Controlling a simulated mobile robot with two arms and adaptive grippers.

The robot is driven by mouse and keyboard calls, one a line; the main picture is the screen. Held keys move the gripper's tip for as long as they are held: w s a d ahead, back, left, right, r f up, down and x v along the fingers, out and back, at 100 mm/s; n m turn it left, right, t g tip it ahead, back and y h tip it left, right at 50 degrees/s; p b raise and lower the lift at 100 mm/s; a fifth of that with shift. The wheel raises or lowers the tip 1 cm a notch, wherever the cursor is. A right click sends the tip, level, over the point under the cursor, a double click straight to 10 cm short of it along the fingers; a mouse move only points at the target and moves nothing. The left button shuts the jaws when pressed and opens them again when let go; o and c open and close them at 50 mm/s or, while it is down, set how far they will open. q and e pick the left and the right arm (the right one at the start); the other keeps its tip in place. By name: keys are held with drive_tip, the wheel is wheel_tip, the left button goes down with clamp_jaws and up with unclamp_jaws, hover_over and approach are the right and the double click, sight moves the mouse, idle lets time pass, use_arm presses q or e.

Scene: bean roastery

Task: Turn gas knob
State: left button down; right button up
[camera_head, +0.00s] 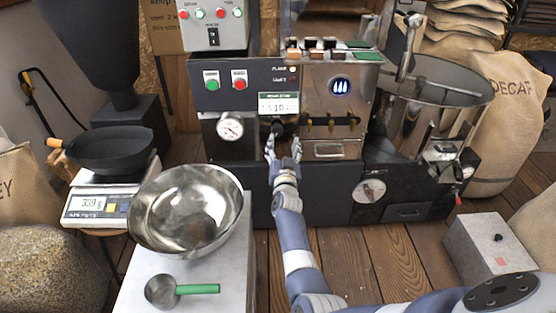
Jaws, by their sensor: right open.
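The roaster's dark front panel (245,78) stands at the back middle. A dark round knob (277,127), which looks like the gas knob, sits low on it, below the small numeric display (278,105). My right gripper (283,146) reaches up from the lower right, its open fingers pointing at the panel just below and in front of the knob. The fingertips partly hide the area around the knob, and I cannot tell whether they touch it. A blue flame display (340,87) is lit. My left gripper is not in view.
A steel bowl (150,212) and green-handled scoop (200,289) are on a pale stand left of my arm. A scale (85,207) carries a black pan (105,155). The round cooling drum (440,85) is on the right. A grey box (478,245) stands at lower right.

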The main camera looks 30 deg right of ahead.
drive_tip(key=s+a+r+n+t+y+b, duration=0.1)
drive_tip(key=s+a+r+t+b, duration=0.3)
drive_tip(key=s, duration=0.4)
drive_tip(key=s+a+r+n+t+y+b, duration=0.2)
drive_tip(key=s+a+r+n+t+b, duration=0.1)
drive_tip(key=s+r, duration=0.5)
drive_tip(key=shift+a+n+t+b, duration=0.35)
drive_tip(key=shift+a+n+t, duration=0.35)
drive_tip(key=shift+a+t, duration=0.8)
drive_tip(key=shift+a, duration=0.1)
